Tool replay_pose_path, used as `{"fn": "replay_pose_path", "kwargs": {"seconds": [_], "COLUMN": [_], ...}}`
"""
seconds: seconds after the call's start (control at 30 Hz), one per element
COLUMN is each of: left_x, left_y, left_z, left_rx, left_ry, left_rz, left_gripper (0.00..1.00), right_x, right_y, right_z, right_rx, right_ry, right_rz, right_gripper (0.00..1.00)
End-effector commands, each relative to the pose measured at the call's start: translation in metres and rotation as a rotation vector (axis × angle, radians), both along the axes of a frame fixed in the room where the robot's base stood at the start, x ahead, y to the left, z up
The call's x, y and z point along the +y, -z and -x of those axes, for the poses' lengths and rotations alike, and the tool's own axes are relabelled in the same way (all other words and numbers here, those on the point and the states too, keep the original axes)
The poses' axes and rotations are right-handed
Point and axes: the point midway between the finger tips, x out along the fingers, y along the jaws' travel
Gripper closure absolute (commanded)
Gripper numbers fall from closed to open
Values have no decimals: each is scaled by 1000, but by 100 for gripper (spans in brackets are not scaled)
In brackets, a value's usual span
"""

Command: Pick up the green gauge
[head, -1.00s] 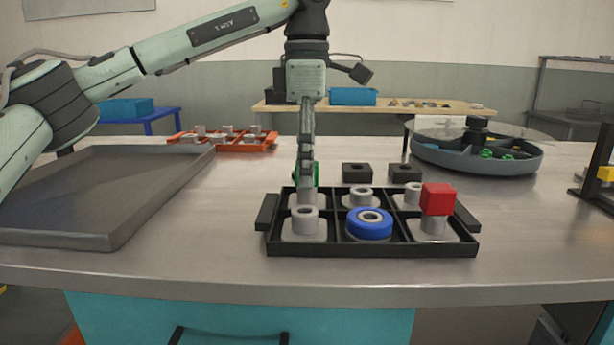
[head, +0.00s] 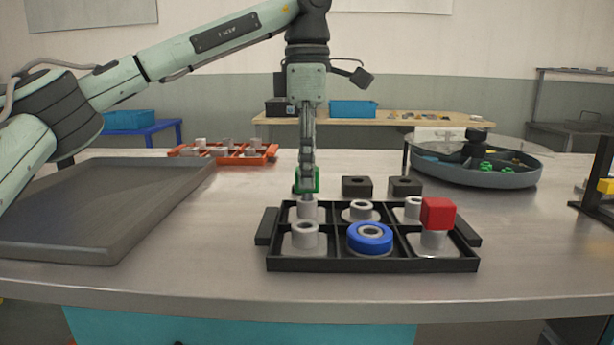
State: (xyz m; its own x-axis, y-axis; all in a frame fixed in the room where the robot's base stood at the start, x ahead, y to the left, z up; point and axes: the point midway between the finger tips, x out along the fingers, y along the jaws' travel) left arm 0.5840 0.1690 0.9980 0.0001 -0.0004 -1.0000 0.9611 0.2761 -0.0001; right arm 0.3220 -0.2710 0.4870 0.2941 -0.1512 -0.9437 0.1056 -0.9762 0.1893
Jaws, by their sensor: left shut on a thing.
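The green gauge (head: 299,184) is a small green piece at the tips of my left gripper (head: 306,183), partly hidden behind the fingers. My left gripper points straight down and is shut on the gauge. Gauge and fingertips show just above the grey post (head: 307,209) in the back left compartment of the black tray (head: 371,265). I cannot tell whether the gauge touches the post. My right gripper is not in view.
A blue ring (head: 369,238) and a red block (head: 438,213) sit on posts in the tray's front row. Two black blocks (head: 357,186) stand behind it. A grey tray (head: 100,210) lies left, a round dish (head: 475,170) back right, an orange rack (head: 222,153) back left.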

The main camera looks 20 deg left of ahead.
Motion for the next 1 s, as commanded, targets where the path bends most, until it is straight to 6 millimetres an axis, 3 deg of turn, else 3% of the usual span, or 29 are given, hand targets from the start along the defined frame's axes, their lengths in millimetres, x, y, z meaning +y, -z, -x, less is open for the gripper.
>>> {"fn": "replay_pose_path", "kwargs": {"seconds": [0.17,0.5,0.7,1.0], "left_x": [3,37,49,52], "left_y": [-33,-78,-92,-95], "left_z": [5,73,97,105], "left_rx": [-4,-5,-2,1], "left_ry": [-2,-1,-1,0], "left_rz": [1,0,-1,0], "left_gripper": [100,100,100,100], "right_x": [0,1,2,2], "right_y": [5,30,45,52], "right_z": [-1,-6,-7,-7], "right_rx": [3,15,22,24], "right_ry": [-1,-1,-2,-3], "right_rz": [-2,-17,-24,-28], "right_gripper": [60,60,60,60]}}
